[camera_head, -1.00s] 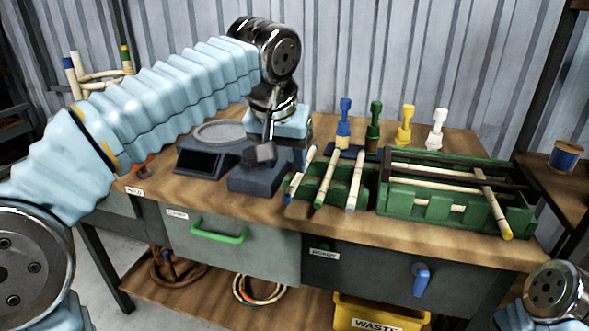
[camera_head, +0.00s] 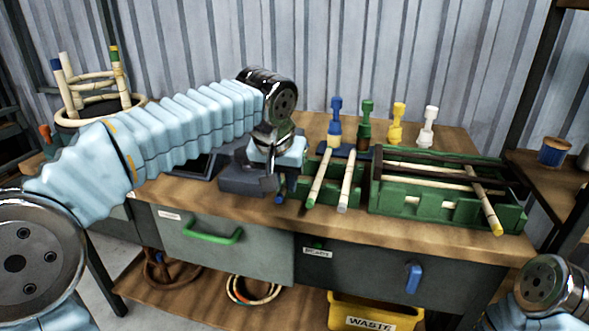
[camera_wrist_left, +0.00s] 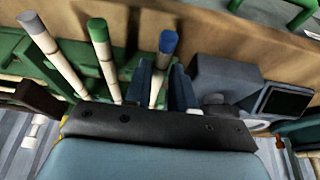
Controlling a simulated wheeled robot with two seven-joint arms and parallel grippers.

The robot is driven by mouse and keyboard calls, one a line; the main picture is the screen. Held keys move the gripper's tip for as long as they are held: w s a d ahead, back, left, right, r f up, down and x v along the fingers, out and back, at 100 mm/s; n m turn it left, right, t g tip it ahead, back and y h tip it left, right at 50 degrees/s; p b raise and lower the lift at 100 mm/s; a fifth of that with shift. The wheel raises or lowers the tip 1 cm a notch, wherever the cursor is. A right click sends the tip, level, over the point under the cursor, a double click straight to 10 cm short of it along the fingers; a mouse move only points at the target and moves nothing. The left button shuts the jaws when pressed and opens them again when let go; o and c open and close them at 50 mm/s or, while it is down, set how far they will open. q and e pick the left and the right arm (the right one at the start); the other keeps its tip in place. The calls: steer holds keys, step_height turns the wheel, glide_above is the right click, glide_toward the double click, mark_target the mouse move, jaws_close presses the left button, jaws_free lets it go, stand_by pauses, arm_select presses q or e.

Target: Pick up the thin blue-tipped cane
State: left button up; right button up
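The thin blue-tipped cane shows best in the left wrist view (camera_wrist_left: 165,50), standing tilted between the two fingers of my left gripper (camera_wrist_left: 161,78). The fingers are spread, one on each side of it, with a gap visible. In the head view my left gripper (camera_head: 275,182) is down at the left end of the green rack (camera_head: 330,199). It hides most of this cane there; only a bit of the blue tip (camera_head: 279,199) shows. My right gripper is not in view.
A green-tipped cane (camera_head: 319,180) and a grey-tipped cane (camera_head: 347,186) lean in the rack close to the right. A green jig (camera_head: 440,205) with a yellow-tipped cane (camera_head: 486,205) is further right. A dark grey block device (camera_wrist_left: 225,80) stands beside the fingers.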

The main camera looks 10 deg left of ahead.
arm_select(q)
jaws_close()
steer(key=shift+r, duration=0.1)
steer(key=shift+r, duration=0.25)
step_height(320, 180, up, 3)
steer(key=shift+s+d+r, duration=0.1)
steer(key=shift+s+d, duration=0.05)
steer(key=s+d+r, duration=0.3)
steer(key=s+r, duration=0.3)
steer(key=r, duration=0.1)
steer(key=s+d+r, duration=0.3)
steer(key=s+r, duration=0.3)
steer(key=r, duration=0.1)
steer(key=shift+s, duration=0.1)
